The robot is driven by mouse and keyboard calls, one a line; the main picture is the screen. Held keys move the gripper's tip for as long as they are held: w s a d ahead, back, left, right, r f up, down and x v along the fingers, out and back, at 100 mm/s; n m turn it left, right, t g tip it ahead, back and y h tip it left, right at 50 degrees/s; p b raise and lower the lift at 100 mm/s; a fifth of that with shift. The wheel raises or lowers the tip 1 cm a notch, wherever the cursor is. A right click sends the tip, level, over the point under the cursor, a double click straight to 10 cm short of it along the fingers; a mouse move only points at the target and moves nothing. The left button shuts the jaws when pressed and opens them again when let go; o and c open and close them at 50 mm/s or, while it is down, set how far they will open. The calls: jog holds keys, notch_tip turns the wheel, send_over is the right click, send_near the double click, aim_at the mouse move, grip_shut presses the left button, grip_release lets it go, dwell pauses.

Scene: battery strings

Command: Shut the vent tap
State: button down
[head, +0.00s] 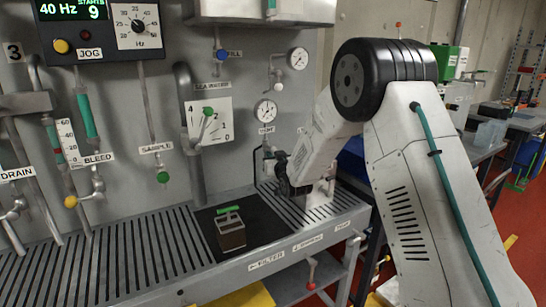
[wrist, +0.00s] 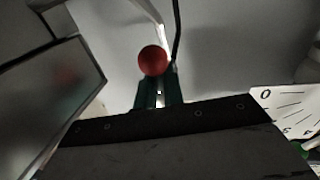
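The vent tap's label (head: 266,130) is on the panel below a round gauge in the head view. A dark pipe runs down under it, and my wrist hides much of the area to its right. My dark gripper (head: 284,176) is close to the panel there, its fingertips not clearly visible. In the wrist view a red ball knob (wrist: 153,60), which looks like the tap's handle end, overlaps the tips of my gripper's teal fingers (wrist: 159,84). A light gap shows between the fingers lower down. I cannot tell whether they touch the knob.
The slatted bench (head: 140,255) runs below the panel. The sample tap (head: 163,176) and bleed tap (head: 72,201) stick out at the left. A dial plate (wrist: 285,108) is at right in the wrist view.

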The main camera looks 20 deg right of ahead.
jog(key=shift+r, duration=0.15)
jog(key=m, duration=0.4)
jog(key=shift+a+r+g, duration=0.2)
jog(key=shift+a+g, duration=0.2)
jog(key=m, duration=0.3)
jog(key=m+g, duration=0.1)
jog(key=shift+s+a+r+m+y, duration=0.15)
jog(key=shift+a+r+m+y, duration=0.15)
jog(key=shift+y, duration=0.1)
jog(key=shift+a+r+m+g+y, duration=0.15)
jog(key=shift+r+m+y, duration=0.15)
jog(key=shift+m, duration=0.9)
jog(key=shift+r+m+g+y, duration=0.2)
jog(key=shift+m+y, duration=0.15)
jog(key=shift+m, duration=0.85)
jog(key=shift+a+r+m+g+y, duration=0.1)
jog(key=shift+r+m+g+y, duration=0.2)
jog(key=shift+m, duration=0.9)
jog(key=shift+f, duration=0.1)
jog(key=shift+d, duration=0.1)
